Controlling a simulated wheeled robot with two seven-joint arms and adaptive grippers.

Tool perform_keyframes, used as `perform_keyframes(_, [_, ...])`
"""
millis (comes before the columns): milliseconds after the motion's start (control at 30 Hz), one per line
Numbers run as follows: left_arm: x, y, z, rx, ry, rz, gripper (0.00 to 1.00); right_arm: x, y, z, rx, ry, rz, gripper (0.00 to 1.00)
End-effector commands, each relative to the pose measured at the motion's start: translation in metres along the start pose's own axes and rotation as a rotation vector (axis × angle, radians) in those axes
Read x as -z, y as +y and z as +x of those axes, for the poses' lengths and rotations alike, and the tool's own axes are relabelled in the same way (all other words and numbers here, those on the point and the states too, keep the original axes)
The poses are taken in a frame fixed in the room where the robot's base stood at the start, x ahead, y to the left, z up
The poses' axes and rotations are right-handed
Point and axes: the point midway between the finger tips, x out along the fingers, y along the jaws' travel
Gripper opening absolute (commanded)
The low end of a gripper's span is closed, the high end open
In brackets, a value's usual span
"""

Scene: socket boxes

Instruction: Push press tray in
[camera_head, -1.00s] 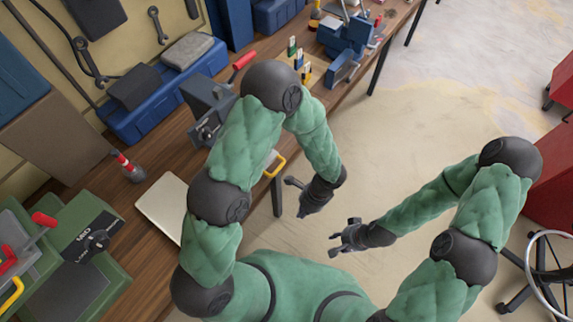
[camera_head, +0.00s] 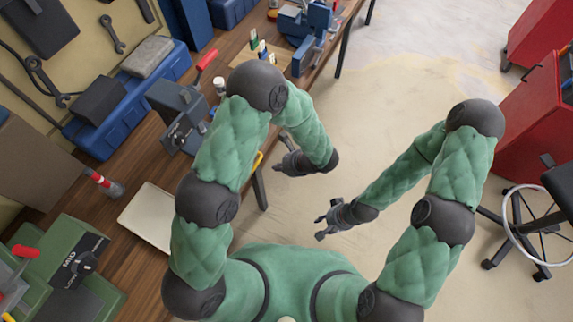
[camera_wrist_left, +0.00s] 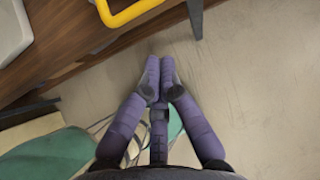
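A dark grey press-like machine (camera_head: 178,112) with a red-gripped lever (camera_head: 207,60) stands on the wooden bench, partly behind my left arm. A yellow handle (camera_head: 257,163) shows at the bench's front edge, mostly hidden by that arm; in the left wrist view the yellow handle (camera_wrist_left: 135,12) is at the top. I cannot make out the press tray itself. My left gripper (camera_head: 283,150) is off the bench, to the right of the handle; in the wrist view its fingertips (camera_wrist_left: 160,62) are together over the floor, with nothing between them. My right gripper (camera_head: 320,225) is open and empty over the floor.
A pale flat tray (camera_head: 148,216) lies on the bench (camera_head: 146,262). A green machine (camera_head: 68,262) is at lower left. Red cabinets (camera_head: 535,125) and a stool (camera_head: 520,225) stand at right; the middle floor is clear.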

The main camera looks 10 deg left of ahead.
Motion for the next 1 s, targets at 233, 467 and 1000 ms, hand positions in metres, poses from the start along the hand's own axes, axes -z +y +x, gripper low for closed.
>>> perform_keyframes(233, [-0.016,0.0,0.034,-0.002,0.001,-0.004,0.0,0.0,0.001,0.003,0.0,0.0,0.0,0.4])
perform_keyframes(467, [-0.025,0.0,0.044,0.0,0.001,-0.002,0.0,0.0,0.001,0.003,0.0,0.0,0.0,0.4])
perform_keyframes(1000, [-0.04,-0.001,0.059,-0.001,0.002,-0.006,0.0,0.001,0.004,0.01,0.0,0.0,0.0,0.4])
